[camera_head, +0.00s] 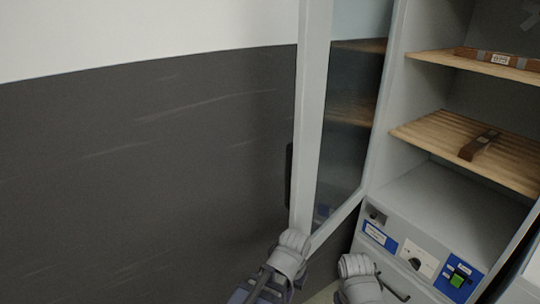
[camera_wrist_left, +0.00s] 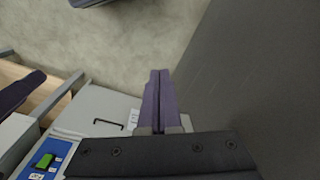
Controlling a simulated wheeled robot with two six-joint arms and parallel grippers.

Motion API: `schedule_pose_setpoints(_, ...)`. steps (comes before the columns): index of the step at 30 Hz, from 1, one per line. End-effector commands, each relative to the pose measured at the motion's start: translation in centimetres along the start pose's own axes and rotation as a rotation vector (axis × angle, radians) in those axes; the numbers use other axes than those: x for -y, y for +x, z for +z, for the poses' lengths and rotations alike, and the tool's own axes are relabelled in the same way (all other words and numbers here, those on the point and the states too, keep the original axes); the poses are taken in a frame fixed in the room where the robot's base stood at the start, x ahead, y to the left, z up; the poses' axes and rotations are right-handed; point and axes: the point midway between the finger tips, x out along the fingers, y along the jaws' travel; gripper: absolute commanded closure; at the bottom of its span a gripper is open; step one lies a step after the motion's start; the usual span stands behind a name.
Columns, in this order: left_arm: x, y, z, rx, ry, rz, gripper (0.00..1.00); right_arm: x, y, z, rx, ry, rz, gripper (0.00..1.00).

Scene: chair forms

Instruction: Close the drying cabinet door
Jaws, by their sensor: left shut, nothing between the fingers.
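The drying cabinet (camera_head: 424,208) stands on the right in the head view. Its door (camera_head: 308,130), a pale grey frame around a dark glass pane (camera_head: 350,120), stands open on the left side. A dark handle (camera_head: 289,175) sits on the door's outer edge. My left gripper (camera_head: 262,287) is low in the head view, near the lower end of the door frame; I cannot tell whether it touches. In the left wrist view its purple fingers (camera_wrist_left: 160,78) are shut with nothing between them. Only a link of my right arm shows; its gripper is hidden or out of frame.
Wooden slatted shelves (camera_head: 470,150) inside hold brown pieces (camera_head: 478,145). A control panel (camera_head: 412,258) with a green switch is below them. A dark wall (camera_head: 140,180) fills the left. Bare grey floor (camera_wrist_left: 140,45) shows in the left wrist view.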

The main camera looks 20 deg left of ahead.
Motion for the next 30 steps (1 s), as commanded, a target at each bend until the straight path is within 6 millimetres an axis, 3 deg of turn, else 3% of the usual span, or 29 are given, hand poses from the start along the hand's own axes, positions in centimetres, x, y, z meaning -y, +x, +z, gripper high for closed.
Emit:
schedule_pose_setpoints(1,0.6,-3.5,-0.2,-0.003,-0.011,0.005,1.0,-0.3,-3.5,0.2,0.0,0.001,0.0,0.5)
schedule_pose_setpoints(14,4.5,-17.7,-2.1,-0.033,-0.059,0.091,1.0,-1.7,-17.8,1.1,0.001,0.007,-0.003,0.5)
schedule_pose_setpoints(21,8.2,-25.9,-4.5,-0.087,-0.04,0.227,1.0,-2.4,-25.6,1.5,0.002,0.01,-0.004,0.5)
schedule_pose_setpoints(24,10.8,-29.1,-6.3,-0.15,-0.005,0.327,1.0,-2.7,-28.2,1.7,0.002,0.011,-0.004,0.5)
schedule_pose_setpoints(30,15.3,-32.2,-8.9,-0.32,0.092,0.485,1.0,-2.8,-29.6,1.7,0.002,0.012,-0.005,0.5)
